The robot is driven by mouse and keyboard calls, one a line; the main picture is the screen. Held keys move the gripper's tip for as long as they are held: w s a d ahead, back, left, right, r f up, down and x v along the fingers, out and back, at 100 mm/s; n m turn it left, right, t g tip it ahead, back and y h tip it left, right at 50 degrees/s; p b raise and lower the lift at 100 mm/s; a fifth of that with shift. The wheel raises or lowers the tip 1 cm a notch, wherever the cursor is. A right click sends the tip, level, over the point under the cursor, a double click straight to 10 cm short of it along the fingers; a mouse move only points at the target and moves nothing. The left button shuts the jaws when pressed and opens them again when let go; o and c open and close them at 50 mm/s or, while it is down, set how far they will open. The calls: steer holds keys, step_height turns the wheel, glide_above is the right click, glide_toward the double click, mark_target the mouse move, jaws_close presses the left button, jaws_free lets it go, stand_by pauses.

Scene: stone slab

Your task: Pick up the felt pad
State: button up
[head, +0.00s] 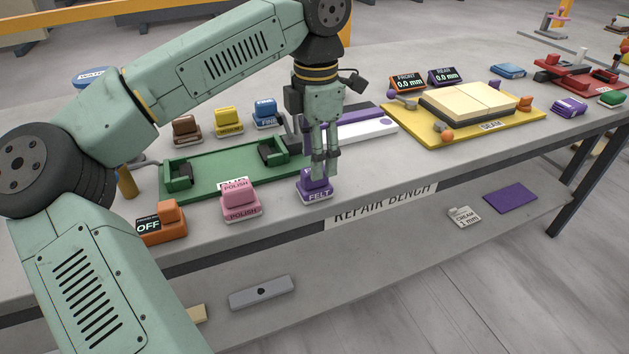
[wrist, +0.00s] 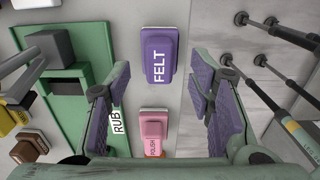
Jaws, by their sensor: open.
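The felt pad (head: 316,188) is a purple block with a raised grip and a white "FELT" label, near the front edge of the bench. It also shows in the wrist view (wrist: 157,55), upper middle, ahead of and between the lines of the two fingers. My gripper (head: 323,175) is open and points down over the pad, its fingertips low near the pad's grip in the head view. In the wrist view my gripper (wrist: 158,95) has nothing between its fingers. I cannot tell whether a finger touches the pad.
A pink polish pad (head: 241,200) stands left of the felt pad. A green tray (head: 215,172) lies behind, with brown, yellow and blue pads beyond it. A purple-and-white block (head: 360,128) is behind right, and a yellow seam board (head: 465,125) further right.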

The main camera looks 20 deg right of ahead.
mark_target(315, 182)
step_height(315, 182, down, 4)
steer(key=shift+f+p, duration=0.2)
steer(key=shift+p, duration=0.3)
steer(key=shift+a, duration=0.1)
steer(key=shift+c, duration=0.3)
jaws_close()
